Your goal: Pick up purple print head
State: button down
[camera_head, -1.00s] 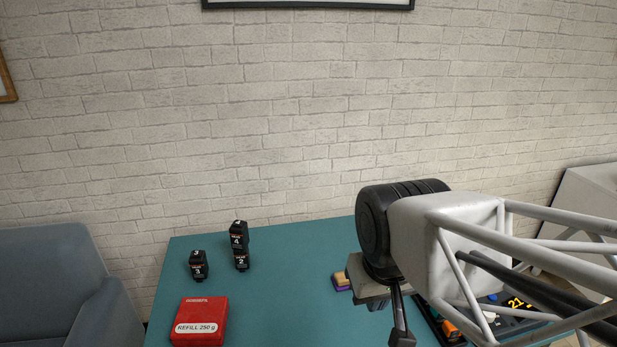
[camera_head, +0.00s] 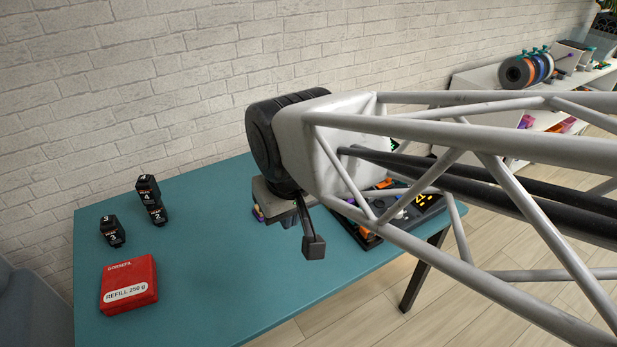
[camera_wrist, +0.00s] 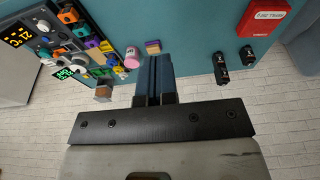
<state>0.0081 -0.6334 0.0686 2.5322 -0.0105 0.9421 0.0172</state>
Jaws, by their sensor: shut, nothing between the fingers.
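In the wrist view a small purple piece (camera_wrist: 91,43), which looks like the purple print head, lies among several coloured pieces in a dark tray beside the displays. It is too small there to make out its shape. In the head view my arm hides most of that tray. My gripper (camera_wrist: 155,58) is shut and empty, above the teal table (camera_head: 200,262). In the wrist view its fingertips are to the right of the purple piece and apart from it.
A yellow-and-purple block (camera_wrist: 153,47) and a pink cylinder (camera_wrist: 132,59) lie near the fingertips in the wrist view. A red refill box (camera_head: 129,282) and black numbered cartridges (camera_head: 112,231) stand on the left of the table. The table's front middle is clear.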

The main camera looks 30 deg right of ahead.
dwell(0.4)
jog(key=c, duration=0.9)
grip_release()
jog(key=w+d+f+n+h, duration=0.4)
jog(key=w+d+f+n, duration=0.2)
jog(key=f, duration=0.4)
jog(key=w+d+f+n+g+h, duration=0.1)
jog(key=w+d+f+n+h, duration=0.4)
jog(key=w+d+f, duration=0.3)
jog(key=w+d+f+n+h, duration=0.4)
jog(key=w+d+f+n, duration=0.3)
jog(key=f, duration=0.5)
jog(key=shift+w+d+n, duration=0.25)
jog(key=shift+w+n, duration=0.2)
jog(key=shift+n, duration=0.15)
jog(key=shift+r, duration=0.1)
jog(key=shift+d, duration=0.1)
jog(key=shift+x, duration=1.2)
